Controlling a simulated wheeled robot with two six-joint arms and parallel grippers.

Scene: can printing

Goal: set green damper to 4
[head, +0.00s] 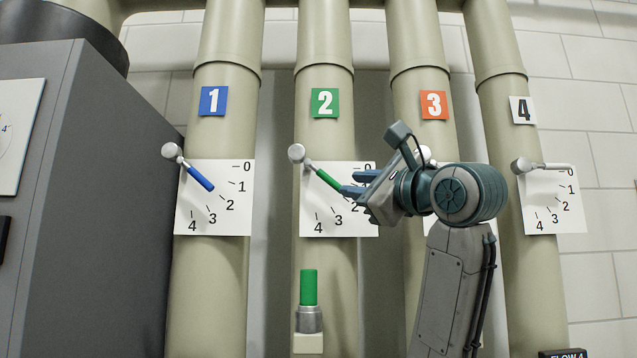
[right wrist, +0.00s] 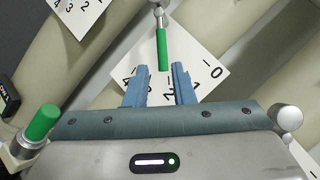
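The green damper lever (head: 329,180) hangs from a round pivot on pipe 2, under the green "2" sign (head: 325,103). It slants down to the right, roughly toward the 2 mark on its white dial (head: 310,215). The dial's 3 and 4 marks show lower down; my gripper hides part of its right side. My right gripper (head: 352,184) is at the lever's free end. In the right wrist view its two blue fingers (right wrist: 159,70) are apart, with the green handle (right wrist: 162,48) ending about level with and between the fingertips. My left gripper is out of view.
A blue lever (head: 200,178) is on pipe 1 to the left. Pipe 4's lever (head: 545,166) is at the right, near 0. A green-topped cylinder (head: 308,288) stands below the green dial. A grey cabinet (head: 90,220) fills the left side.

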